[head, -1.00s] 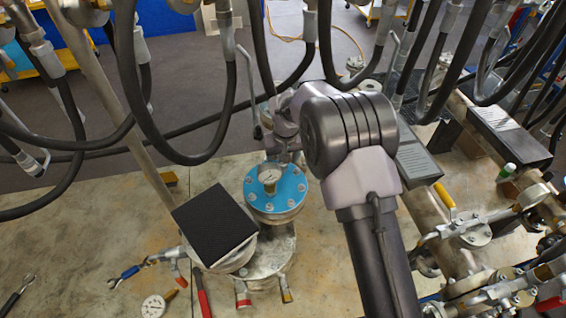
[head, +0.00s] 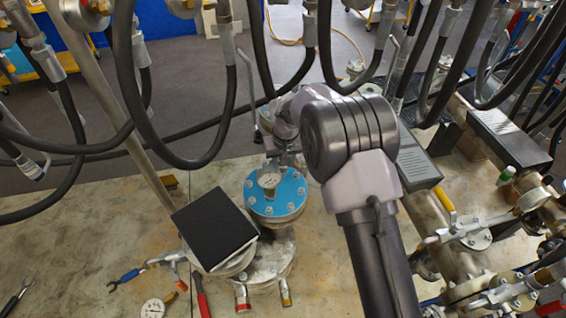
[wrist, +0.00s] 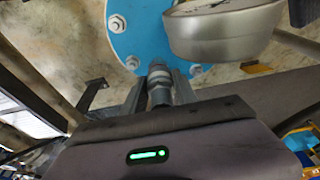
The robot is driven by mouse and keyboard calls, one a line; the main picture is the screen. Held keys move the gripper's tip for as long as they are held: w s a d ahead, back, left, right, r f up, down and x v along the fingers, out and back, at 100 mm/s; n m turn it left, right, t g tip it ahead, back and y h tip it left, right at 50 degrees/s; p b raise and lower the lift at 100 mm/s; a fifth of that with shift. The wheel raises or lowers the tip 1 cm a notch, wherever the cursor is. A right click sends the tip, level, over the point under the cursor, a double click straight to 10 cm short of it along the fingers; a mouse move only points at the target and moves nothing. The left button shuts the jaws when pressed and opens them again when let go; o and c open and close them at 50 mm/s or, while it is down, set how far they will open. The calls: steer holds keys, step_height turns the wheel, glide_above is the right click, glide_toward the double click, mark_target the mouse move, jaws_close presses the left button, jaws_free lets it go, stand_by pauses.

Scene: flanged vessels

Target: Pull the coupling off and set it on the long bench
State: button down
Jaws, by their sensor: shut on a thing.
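The coupling (wrist: 158,84) is a small ridged metal cylinder. In the wrist view my gripper (wrist: 160,76) is shut on it, with a finger on each side. A blue round flange (wrist: 122,30) with bolts lies just beyond it; I cannot tell whether the coupling still touches its fitting. In the head view my gripper (head: 287,158) is at the far edge of the blue flange (head: 290,188), and my wrist hides most of the coupling there. The long bench (head: 70,235) is the worn, pale surface under the vessel.
A pressure gauge (head: 269,181) stands on the blue flange. A black square plate (head: 214,228) lies beside it. Hand tools, including a red-handled one (head: 202,297), lie in front. Black hoses (head: 150,120) hang across the back. Pipes and valves (head: 475,235) crowd the right. The bench's left is mostly bare.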

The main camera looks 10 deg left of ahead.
steer(key=shift+w+a+p+v, duration=0.15)
steer(key=shift+p+v, duration=0.25)
steer(key=shift+v, duration=0.45)
steer(key=shift+w+p+v, duration=0.2)
steer(key=shift+p+v, duration=0.25)
steer(key=shift+v, duration=0.35)
steer(key=shift+w+a+p+v, duration=0.15)
steer(key=shift+p+v, duration=0.25)
steer(key=shift+v, duration=0.45)
